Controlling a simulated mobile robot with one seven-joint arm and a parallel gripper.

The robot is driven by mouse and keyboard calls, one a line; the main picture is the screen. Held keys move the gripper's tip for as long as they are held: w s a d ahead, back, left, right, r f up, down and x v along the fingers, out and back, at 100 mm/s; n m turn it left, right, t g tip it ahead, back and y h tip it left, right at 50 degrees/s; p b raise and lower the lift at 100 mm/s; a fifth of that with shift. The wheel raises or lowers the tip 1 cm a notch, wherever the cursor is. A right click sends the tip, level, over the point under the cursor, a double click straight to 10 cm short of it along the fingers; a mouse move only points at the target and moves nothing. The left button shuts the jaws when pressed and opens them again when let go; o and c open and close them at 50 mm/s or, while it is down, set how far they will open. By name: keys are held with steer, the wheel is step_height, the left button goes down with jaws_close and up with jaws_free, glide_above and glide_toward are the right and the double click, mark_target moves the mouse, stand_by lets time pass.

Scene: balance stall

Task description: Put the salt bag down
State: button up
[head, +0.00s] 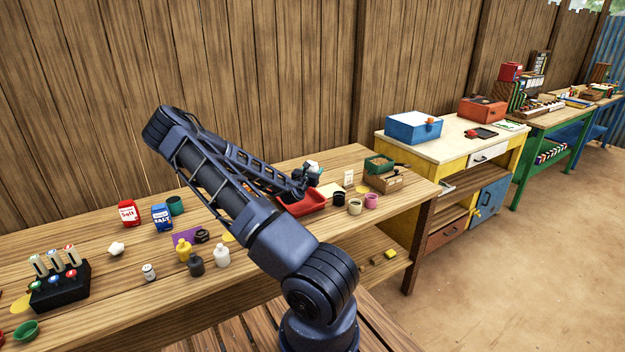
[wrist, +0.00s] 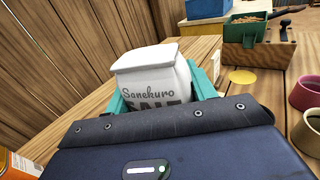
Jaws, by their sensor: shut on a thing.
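A white salt bag (wrist: 152,80) with grey lettering stands upright between the teal fingers of my gripper (wrist: 163,92) in the wrist view. My gripper is shut on it. In the head view my gripper (head: 312,169) is over the far part of the wooden table (head: 345,222), by the red tray (head: 303,203). Only a small pale bit of the bag shows there. The bag's lower part is hidden by my gripper body, so I cannot tell whether it touches anything beneath.
A red salt container (head: 129,213) and a blue one (head: 161,217) stand at the left. Dark, cream and pink cups (head: 371,201) stand right of the tray, before a wooden box with a green tray (head: 379,164). Bare wood lies along the table's front edge.

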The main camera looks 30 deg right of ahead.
steer(key=shift+f, duration=2)
steer(key=o, duration=1.3)
steer(key=shift+f, duration=0.1)
